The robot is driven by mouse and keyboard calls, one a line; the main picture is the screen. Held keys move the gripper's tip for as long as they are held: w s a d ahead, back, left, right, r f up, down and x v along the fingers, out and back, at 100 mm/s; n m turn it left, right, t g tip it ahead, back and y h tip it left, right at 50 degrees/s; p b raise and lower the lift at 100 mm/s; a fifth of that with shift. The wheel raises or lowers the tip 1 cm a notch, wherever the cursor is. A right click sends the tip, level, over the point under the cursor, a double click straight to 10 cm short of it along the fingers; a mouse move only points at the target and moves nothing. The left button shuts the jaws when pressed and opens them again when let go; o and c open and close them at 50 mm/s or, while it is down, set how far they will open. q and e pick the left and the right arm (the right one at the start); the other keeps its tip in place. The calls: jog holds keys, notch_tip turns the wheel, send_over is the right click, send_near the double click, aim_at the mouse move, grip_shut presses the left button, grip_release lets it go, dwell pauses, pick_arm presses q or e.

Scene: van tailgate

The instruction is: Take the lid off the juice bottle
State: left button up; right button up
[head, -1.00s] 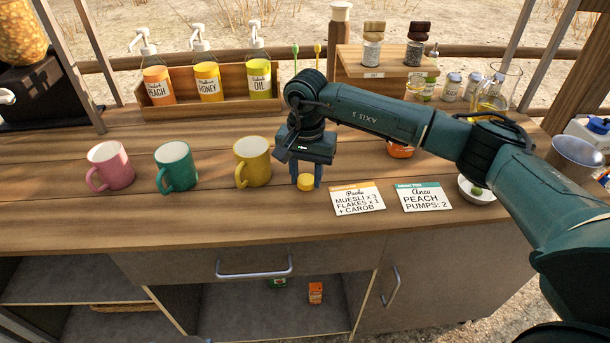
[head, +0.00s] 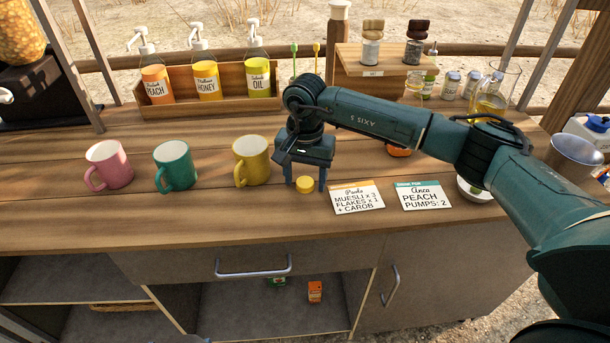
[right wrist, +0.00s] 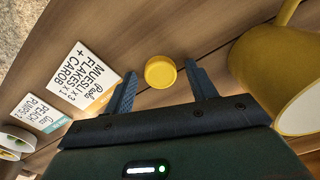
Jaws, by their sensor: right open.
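A round yellow lid (head: 304,186) sits low at the counter's front part, just right of the yellow mug. It also shows in the right wrist view (right wrist: 160,72). My right gripper (head: 306,184) points down over it, open, with one finger on each side. In the right wrist view, gaps show between the lid and both fingertips (right wrist: 161,69). No juice bottle can be made out for certain; my right arm hides part of the counter behind it. My left gripper is not in view.
A yellow mug (head: 252,161) stands close left of my gripper, then green (head: 175,166) and pink (head: 108,165) mugs. Two order cards (head: 357,197) (head: 423,196) lie to the right. A partly hidden orange item (head: 399,152) is behind my arm. A wooden rack (head: 225,107) holds pump bottles.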

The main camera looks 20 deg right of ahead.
aim_at(305, 182)
notch_tip(305, 182, up, 12)
jog(key=b, duration=0.1)
